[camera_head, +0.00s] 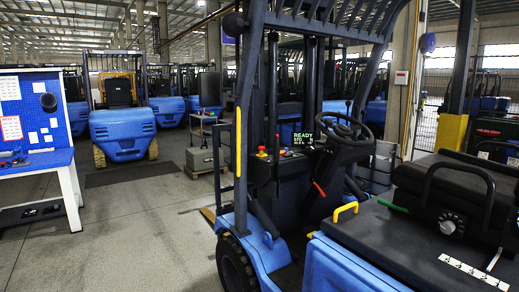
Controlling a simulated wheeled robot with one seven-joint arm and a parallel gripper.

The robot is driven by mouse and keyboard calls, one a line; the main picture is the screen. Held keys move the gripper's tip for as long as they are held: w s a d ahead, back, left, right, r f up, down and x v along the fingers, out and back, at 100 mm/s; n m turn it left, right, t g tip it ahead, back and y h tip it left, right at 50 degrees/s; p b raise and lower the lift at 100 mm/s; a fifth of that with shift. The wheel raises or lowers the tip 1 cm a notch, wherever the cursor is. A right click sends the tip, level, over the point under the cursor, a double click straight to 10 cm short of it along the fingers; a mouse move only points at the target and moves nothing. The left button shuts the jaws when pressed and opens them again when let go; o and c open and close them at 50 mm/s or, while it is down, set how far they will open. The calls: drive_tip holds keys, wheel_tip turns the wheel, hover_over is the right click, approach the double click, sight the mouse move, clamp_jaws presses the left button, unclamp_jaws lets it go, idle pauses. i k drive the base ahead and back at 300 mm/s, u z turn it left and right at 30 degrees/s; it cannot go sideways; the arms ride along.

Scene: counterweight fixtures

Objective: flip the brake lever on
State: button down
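A blue forklift (262,250) stands close in front of me at the centre and right. A short lever with a red grip (320,188) tilts up beside the black steering column, below the steering wheel (345,126); it looks like the brake lever, but I cannot tell its on or off position. A green grip (393,206) and a yellow handle (345,210) show nearer, by the black seat deck. A small display (303,138) reads "READY". My gripper is not in view, and nothing is seen touching the lever.
The mast post with a yellow strip (238,140) and the overhead frame stand around the cab. The black seat (450,190) and a dial (452,224) fill the right. A blue workbench (45,160) is at left. Grey floor (130,225) is free between bench and forklift; other forklifts (122,125) stand behind.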

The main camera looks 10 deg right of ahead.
sight(277, 138)
drive_tip(key=u, duration=0.7)
drive_tip(key=i, duration=1.8)
drive_tip(key=u, duration=0.55)
drive_tip(key=i, duration=0.5)
drive_tip(key=z, duration=0.05)
